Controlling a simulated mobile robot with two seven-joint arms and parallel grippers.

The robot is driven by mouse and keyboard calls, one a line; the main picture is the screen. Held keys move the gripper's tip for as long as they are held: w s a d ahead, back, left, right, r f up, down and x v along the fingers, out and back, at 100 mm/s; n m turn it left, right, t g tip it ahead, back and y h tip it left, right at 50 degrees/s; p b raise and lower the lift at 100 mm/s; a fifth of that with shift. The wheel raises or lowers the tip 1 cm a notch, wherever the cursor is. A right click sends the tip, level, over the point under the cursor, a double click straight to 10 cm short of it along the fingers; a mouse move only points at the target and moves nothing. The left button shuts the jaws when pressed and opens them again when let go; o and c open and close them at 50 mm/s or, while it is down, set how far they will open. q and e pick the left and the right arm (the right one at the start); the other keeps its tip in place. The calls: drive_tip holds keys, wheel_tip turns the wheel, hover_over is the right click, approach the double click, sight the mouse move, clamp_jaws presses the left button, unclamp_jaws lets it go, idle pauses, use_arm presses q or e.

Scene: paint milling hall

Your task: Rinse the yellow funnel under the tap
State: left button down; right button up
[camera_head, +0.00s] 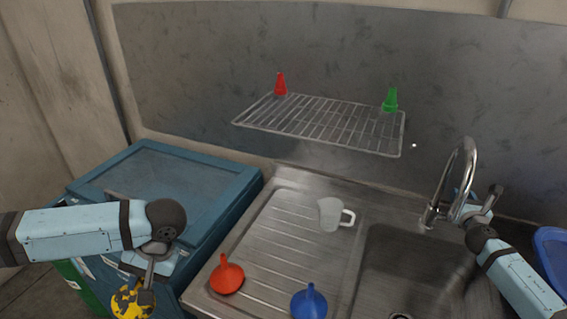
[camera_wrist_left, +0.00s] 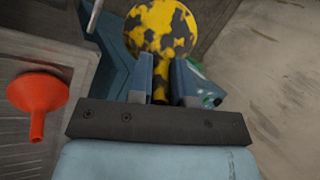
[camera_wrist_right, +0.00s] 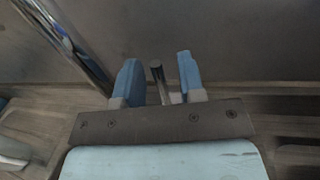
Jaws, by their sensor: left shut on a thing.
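The yellow funnel (camera_head: 132,302), blotched with dark stains, hangs at the lower left beside the drainboard. My left gripper (camera_head: 148,276) is shut on its stem; the stained cone (camera_wrist_left: 160,28) fills the top of the left wrist view. The chrome tap (camera_head: 462,170) arches at the back of the sink basin (camera_head: 385,265). No water shows from its spout. My right gripper (camera_head: 477,203) is beside the tap. In the right wrist view its fingers are apart, with a short metal rod (camera_wrist_right: 157,80), apparently the tap's lever, between them and gaps on both sides.
A red funnel (camera_head: 227,275), a blue funnel (camera_head: 309,302) and a clear-whitish jug (camera_head: 330,214) stand on the drainboard (camera_head: 270,235). A wire shelf (camera_head: 320,122) above holds red and green cones. A blue-lidded bin (camera_head: 165,175) stands left; a blue container (camera_head: 552,250) is far right.

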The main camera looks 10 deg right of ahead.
drive_tip(key=shift+w, duration=0.1)
clamp_jaws()
use_arm(q)
drive_tip(key=shift+f+b, duration=0.45)
use_arm(e)
drive_tip(key=shift+f, duration=0.2)
use_arm(q)
wheel_tip(320, 180, down, 4)
drive_tip(key=b, duration=0.4)
drive_tip(key=shift+r, duration=0.1)
use_arm(e)
drive_tip(key=shift+s+a+f+t, duration=0.15)
drive_tip(key=shift+s+f+t, duration=0.05)
drive_tip(key=shift+s+t, duration=0.2)
use_arm(q)
drive_tip(key=shift+f+b, duration=0.55)
drive_tip(key=shift+f, duration=0.1)
use_arm(e)
drive_tip(key=shift+s+a+r, duration=0.1)
drive_tip(key=shift+r, duration=0.2)
drive_tip(key=shift+t, duration=0.3)
use_arm(q)
drive_tip(key=shift+r, duration=0.1)
use_arm(e)
unclamp_jaws()
drive_tip(key=shift+r, duration=0.1)
